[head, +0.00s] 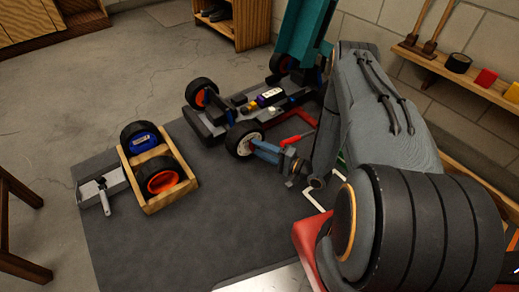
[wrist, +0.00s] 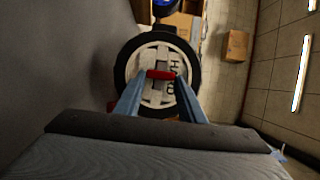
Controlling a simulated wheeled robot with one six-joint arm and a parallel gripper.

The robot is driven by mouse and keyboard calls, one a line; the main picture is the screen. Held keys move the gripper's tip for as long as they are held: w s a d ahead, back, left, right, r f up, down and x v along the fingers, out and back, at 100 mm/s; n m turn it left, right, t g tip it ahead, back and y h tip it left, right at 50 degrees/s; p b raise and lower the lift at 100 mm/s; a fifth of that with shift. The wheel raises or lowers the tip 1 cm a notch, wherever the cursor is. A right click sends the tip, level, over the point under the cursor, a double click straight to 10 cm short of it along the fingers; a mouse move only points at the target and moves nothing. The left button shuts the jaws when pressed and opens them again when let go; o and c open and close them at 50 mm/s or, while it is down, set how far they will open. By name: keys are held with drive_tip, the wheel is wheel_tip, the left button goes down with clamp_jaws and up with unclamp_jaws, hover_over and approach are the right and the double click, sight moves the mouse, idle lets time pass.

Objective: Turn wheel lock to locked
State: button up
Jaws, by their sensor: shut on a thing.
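The racecar chassis (head: 222,122) sits on the dark mat. Its near wheel (head: 243,139) has a black tire and a white hub, which fills the middle of the wrist view (wrist: 133,62). The wheel lock (wrist: 160,75) is a small red bar at the hub's centre, lying crosswise in the wrist view. My gripper (head: 258,146) reaches the wheel from the right, and its two blue fingers (wrist: 160,80) are shut on the wheel lock, one at each end. Dark lettering shows on the hub's right side. In the head view the lock is hidden by the fingers.
A wooden crate (head: 189,190) holding spare wheels stands on the mat's left, beside a metal tray (head: 94,197) with a tool. A red-handled tool (head: 297,138) lies right of the wheel. A teal body shell (head: 303,30) stands behind the chassis. The mat's front (head: 190,245) is clear.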

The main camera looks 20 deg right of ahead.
idle(0.5)
drive_tip(key=o, duration=1)
drive_tip(key=shift+o, duration=0.2)
drive_tip(key=p+v, duration=0.2)
drive_tip(key=v, duration=0.5)
drive_tip(key=shift+s+d+p, duration=0.25)
drive_tip(key=shift+s+p, duration=0.05)
drive_tip(key=shift+p, duration=0.1)
